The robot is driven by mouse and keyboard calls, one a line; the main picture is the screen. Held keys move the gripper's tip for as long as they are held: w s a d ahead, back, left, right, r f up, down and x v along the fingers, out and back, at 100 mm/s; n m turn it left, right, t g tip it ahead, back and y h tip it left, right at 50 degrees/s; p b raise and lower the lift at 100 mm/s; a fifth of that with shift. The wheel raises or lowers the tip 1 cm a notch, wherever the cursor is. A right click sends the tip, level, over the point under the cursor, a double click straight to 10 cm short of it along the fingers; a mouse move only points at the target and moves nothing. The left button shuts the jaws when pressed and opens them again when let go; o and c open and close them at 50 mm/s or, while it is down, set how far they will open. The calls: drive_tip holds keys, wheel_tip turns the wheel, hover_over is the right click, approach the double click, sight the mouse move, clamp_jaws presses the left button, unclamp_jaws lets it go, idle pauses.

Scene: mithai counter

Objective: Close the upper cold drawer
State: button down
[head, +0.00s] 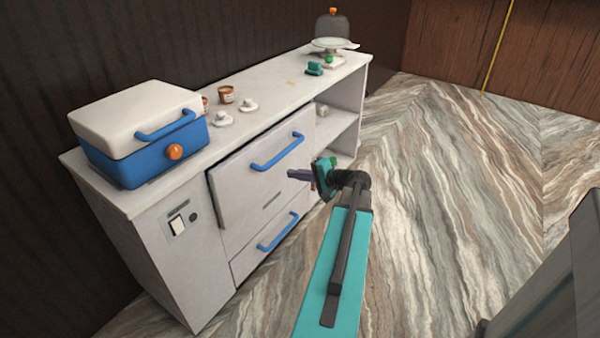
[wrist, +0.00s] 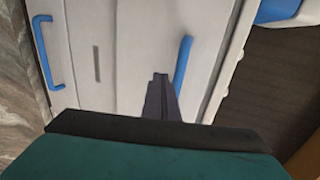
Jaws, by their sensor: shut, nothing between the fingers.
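The upper cold drawer (head: 245,185) is in the white counter and has a blue bar handle (head: 278,152). A dark gap shows along its left and top edges in the head view, so its front stands slightly out. My gripper (head: 292,174) is shut and empty, in front of the drawer face below and right of the handle. In the wrist view the gripper's fingers (wrist: 160,78) point at the drawer front (wrist: 140,45), beside its handle (wrist: 183,62). I cannot tell whether the fingertips touch the front.
A lower drawer with a blue handle (head: 278,232) sits below. On the countertop (head: 275,95) stand a blue and white cool box (head: 140,140), small cups (head: 226,95) and a cake stand (head: 333,43). Open shelves (head: 343,120) are at the right. The marble-patterned floor (head: 440,190) is clear.

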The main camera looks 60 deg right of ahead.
approach(272, 168)
drive_tip(key=w+a+r, duration=0.2)
drive_tip(key=w+a, duration=0.3)
drive_tip(key=w, duration=0.1)
drive_tip(key=shift+d+f+p, duration=0.1)
drive_tip(key=shift+p, duration=0.25)
drive_tip(key=shift+d, duration=0.1)
